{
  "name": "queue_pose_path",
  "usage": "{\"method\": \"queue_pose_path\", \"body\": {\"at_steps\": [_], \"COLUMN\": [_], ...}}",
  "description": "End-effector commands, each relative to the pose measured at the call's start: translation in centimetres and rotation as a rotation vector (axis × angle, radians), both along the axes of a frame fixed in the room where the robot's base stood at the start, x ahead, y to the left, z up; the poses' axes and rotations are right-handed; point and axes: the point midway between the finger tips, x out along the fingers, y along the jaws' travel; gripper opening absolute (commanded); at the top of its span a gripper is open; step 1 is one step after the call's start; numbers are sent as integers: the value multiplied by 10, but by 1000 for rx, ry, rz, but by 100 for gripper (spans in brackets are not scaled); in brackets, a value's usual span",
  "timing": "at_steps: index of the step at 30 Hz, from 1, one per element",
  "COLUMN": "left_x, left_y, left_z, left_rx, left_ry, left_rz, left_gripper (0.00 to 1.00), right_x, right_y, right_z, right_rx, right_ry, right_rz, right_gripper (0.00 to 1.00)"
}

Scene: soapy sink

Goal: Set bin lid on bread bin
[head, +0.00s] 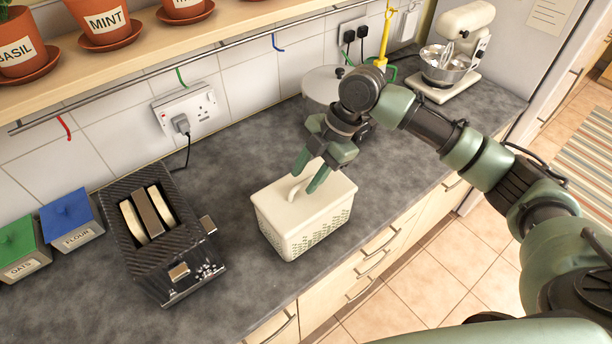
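The cream bread bin (300,239), a box with perforated sides, stands upright on the grey counter. The matching bin lid (328,190) lies over its top and looks level, with its edges lined up with the bin's. A small raised handle (294,194) stands on the lid. My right gripper (303,183) points down at the handle, its green fingers apart on either side of it. I see a gap between the fingers and the handle, which they partly hide. My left gripper is not in view.
A black toaster (165,245) with bread stands left of the bin, beside flour (72,226) and oats (20,250) canisters. A pale round container (322,86) stands behind my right gripper. A stand mixer (455,60) is at the far right. The counter around the bin is clear.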

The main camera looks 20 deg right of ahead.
Motion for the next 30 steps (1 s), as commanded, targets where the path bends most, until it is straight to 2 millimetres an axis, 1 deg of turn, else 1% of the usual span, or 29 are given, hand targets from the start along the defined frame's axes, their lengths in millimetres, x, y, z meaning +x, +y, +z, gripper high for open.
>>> {"method": "queue_pose_path", "body": {"at_steps": [1,6,9,13,18,30], "left_x": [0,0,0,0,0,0], "left_y": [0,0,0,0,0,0], "left_z": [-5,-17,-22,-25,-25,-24], "left_rx": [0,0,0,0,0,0], "left_ry": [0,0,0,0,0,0], "left_rz": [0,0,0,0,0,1], "left_gripper": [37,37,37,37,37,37], "right_x": [1,0,-1,-2,-3,-3], "right_y": [-4,-16,-23,-28,-30,-30], "right_z": [5,31,46,59,64,64], "right_rx": [-2,-1,-1,0,-1,-1], "right_ry": [-5,-6,-6,-4,-2,-2], "right_rz": [-1,-2,-1,-1,0,0], "right_gripper": [37,37,37,37,37,37]}}
